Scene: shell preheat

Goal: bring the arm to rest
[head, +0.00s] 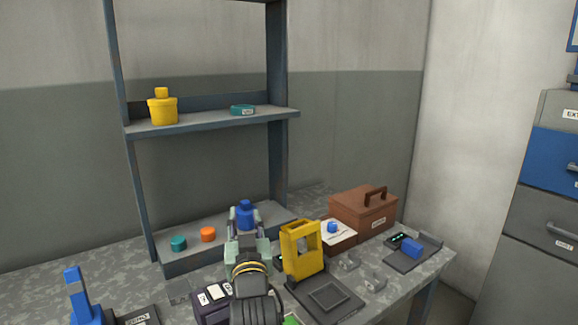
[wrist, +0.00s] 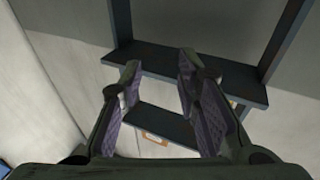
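My gripper (head: 246,237) is raised over the bench in the head view, in front of the lower shelf. In the wrist view my gripper (wrist: 160,72) has its two fingers apart, with nothing held between them. A blue jar (head: 245,216) shows between and beyond the fingers in the head view, partly hidden by them. The shelf unit (wrist: 225,87) lies ahead of the gripper in the wrist view.
A yellow stand (head: 302,248) rises close to the right of my arm. A brown box (head: 362,212) stands further right. The shelf (head: 200,122) holds a yellow jar (head: 162,108) and a teal dish (head: 242,110). Teal (head: 178,243) and orange (head: 208,234) pieces sit lower.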

